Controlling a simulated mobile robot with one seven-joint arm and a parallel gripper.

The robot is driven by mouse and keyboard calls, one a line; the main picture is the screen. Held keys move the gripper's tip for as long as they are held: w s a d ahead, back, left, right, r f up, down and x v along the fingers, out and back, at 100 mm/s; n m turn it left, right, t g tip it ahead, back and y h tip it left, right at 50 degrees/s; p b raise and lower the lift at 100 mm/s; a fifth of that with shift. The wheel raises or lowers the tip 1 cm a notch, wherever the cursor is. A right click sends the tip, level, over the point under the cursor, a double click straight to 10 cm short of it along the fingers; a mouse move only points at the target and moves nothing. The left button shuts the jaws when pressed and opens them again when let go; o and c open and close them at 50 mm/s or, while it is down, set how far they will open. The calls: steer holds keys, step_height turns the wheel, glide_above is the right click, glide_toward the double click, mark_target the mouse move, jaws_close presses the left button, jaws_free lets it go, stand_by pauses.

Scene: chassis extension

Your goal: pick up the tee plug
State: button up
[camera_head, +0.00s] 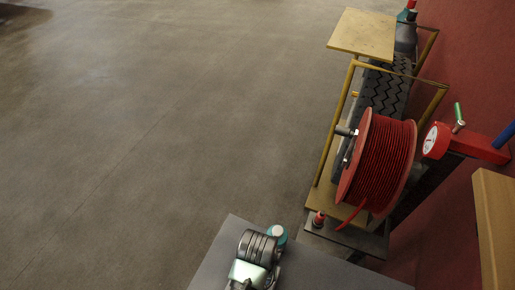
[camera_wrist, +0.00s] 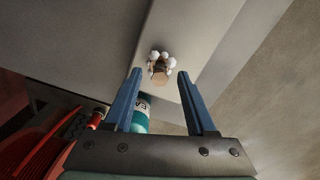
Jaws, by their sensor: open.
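A small lobed piece with whitish knobs and a brown, flat-looking face (camera_wrist: 160,74) lies on a grey surface in the wrist view; it looks like the tee plug, though it is too small to be sure. My gripper (camera_wrist: 160,72) has two blue fingers spread apart, with nothing held between them. The piece appears in the gap between the fingertips, apparently beyond them; I cannot tell the distance. In the head view my arm's end hangs over the grey surface at the bottom, and the piece is not visible there.
A teal-and-white labelled can (camera_wrist: 141,115) stands close to the left finger; its teal top shows in the head view (camera_head: 277,234). A small red-topped item (camera_head: 319,219) and a red cable reel (camera_head: 378,165) are at right. Open floor (camera_head: 150,120) lies left.

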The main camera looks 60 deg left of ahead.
steer(key=shift+f, duration=1.15)
jaws_close()
